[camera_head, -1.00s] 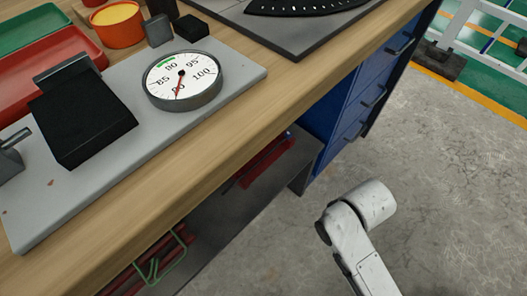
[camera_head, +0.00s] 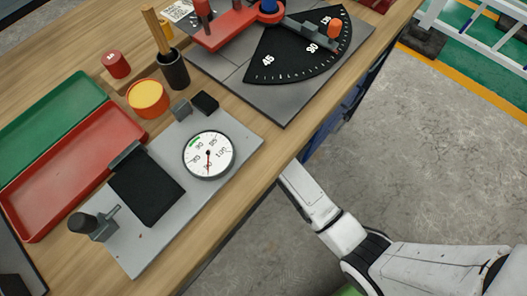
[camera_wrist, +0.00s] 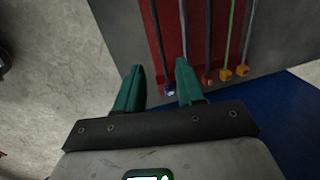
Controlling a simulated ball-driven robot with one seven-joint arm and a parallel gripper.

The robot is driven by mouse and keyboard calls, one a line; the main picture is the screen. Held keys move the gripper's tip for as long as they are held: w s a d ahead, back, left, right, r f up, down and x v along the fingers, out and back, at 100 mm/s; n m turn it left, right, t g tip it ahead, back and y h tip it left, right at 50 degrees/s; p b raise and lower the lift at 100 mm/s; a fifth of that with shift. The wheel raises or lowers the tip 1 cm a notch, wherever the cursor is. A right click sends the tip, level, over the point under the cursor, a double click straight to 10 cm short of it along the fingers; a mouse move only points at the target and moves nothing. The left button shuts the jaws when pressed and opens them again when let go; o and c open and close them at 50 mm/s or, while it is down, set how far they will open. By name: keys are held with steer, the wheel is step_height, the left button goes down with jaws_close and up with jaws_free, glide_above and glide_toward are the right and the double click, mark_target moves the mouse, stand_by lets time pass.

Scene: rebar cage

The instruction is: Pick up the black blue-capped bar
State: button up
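In the wrist view, my gripper (camera_wrist: 160,68) is open, with two green fingers apart and nothing held between them. A dark bar with a small blue cap (camera_wrist: 171,92) runs down from the top edge, and its capped end shows between the fingers in the picture. Whether the fingers are level with it in depth, I cannot tell. A silver bar (camera_wrist: 183,25) beside it passes behind the right finger, which hides its end. In the head view my arm reaches to the bench's front edge, and my gripper is hidden beneath it.
To the right in the wrist view lie a dark bar with a red cap (camera_wrist: 208,79), a green bar (camera_wrist: 231,35) and a grey bar (camera_wrist: 248,35), both orange-capped. The bars lie over a red strip (camera_wrist: 196,40). The bench (camera_head: 268,152) overhangs my arm.

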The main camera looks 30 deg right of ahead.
steer(key=f+b, duration=0.1)
steer(key=f, duration=0.2)
steer(key=w+f+b, duration=0.1)
steer(key=f, duration=0.2)
steer(key=shift+w+a+f, duration=0.15)
steer(key=shift+w+f, duration=0.05)
steer(key=shift+f, duration=0.15)
steer(key=shift+c, duration=0.2)
jaws_close()
